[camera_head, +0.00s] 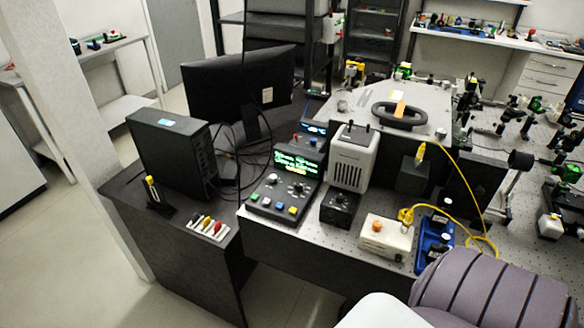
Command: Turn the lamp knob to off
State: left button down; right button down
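A small black box (340,207) with a round dial on its face stands on the perforated bench in front of a pale vented housing (350,160). The dial is small, and its setting cannot be read. To its left is a sloped black controller (270,205) with a lit green text display (298,164), pale round knobs and several coloured buttons. I cannot tell for sure which of these knobs is the lamp knob. Neither of my grippers is in view.
A cream box with an orange button (376,226), a blue device (434,240) and a yellow cable (470,237) lie right of the dial box. A monitor (235,85) and computer tower (172,150) stand left. A grey-purple ribbed shape fills the lower right.

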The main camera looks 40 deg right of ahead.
aim_at(377, 225)
jog(key=z, duration=2.1)
